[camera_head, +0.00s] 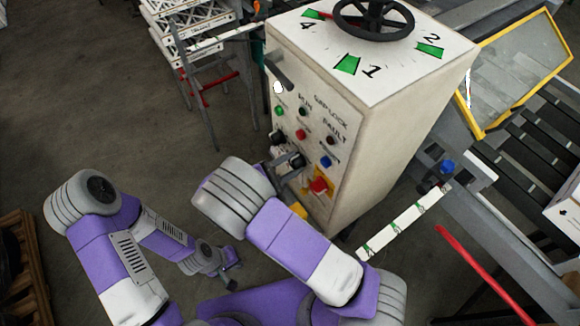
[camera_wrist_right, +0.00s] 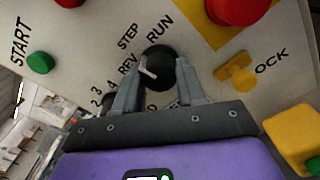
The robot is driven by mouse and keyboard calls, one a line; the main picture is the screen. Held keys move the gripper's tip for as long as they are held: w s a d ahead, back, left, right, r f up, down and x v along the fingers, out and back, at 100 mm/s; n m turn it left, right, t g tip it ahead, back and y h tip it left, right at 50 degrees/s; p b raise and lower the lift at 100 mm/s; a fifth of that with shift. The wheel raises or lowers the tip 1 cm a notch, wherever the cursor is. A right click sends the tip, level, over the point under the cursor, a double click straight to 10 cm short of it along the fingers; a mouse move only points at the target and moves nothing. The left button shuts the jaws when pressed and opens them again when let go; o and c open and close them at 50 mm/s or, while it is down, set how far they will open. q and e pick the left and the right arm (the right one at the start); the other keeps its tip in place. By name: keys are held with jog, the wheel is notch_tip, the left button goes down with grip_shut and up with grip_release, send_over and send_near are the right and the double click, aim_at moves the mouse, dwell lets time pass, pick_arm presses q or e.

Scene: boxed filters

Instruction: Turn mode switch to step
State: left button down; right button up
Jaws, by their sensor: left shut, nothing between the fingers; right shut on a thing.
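The mode switch (camera_wrist_right: 159,65) is a round black knob with a pale pointer on the sloping control panel. In the right wrist view, the words STEP, RUN and REV are printed around it. The pointer is on its left side, roughly toward REV and STEP; I cannot tell exactly which label it lines up with. My right gripper (camera_wrist_right: 160,82) is shut on the knob, one finger on each side. In the head view, this gripper (camera_head: 290,165) is against the panel and largely hides the knob. My left gripper (camera_head: 229,283) is shut and empty, low and away from the cabinet.
The cream cabinet (camera_head: 390,130) carries a black handwheel (camera_head: 373,18) on top. Near the switch are a green START button (camera_wrist_right: 40,62), a red button (camera_wrist_right: 235,8), a yellow lock key (camera_wrist_right: 237,72) and a yellow block (camera_wrist_right: 295,135). Open floor lies left of the cabinet.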

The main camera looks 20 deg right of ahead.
jog(key=shift+m+b, duration=0.4)
jog(key=shift+m, duration=0.4)
jog(key=o, duration=1.1)
jog(key=shift+c, duration=0.2)
jog(key=shift+a, duration=0.1)
jog(key=v, duration=0.7)
jog(key=shift+a, duration=0.2)
jog(key=shift+s+r, duration=0.1)
